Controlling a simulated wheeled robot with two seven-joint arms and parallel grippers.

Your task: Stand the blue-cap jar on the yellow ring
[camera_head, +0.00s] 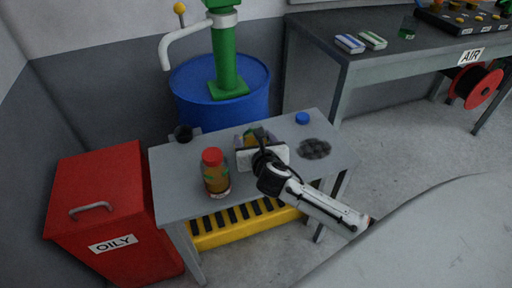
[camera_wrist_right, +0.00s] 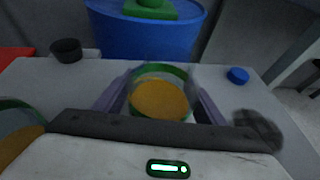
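In the head view my right gripper (camera_head: 262,157) reaches over the table. In the right wrist view its two fingers (camera_wrist_right: 160,98) stand apart, one on each side of an orange thing with a green rim (camera_wrist_right: 160,99); I cannot tell if they touch it. In the head view this thing is mostly hidden behind the gripper. A small blue round cap (camera_head: 302,118) shows right of it, also in the wrist view (camera_wrist_right: 238,75); no jar body shows beneath it. No yellow ring can be made out. My left gripper is not in view.
A red-capped jar (camera_head: 214,172) stands upright left of the gripper. A black cup (camera_head: 183,133) is at the table's back left. A dark patch (camera_head: 315,149) lies at the right. A blue drum (camera_head: 190,85) stands behind; a red OILY bin (camera_head: 100,190) is at the left.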

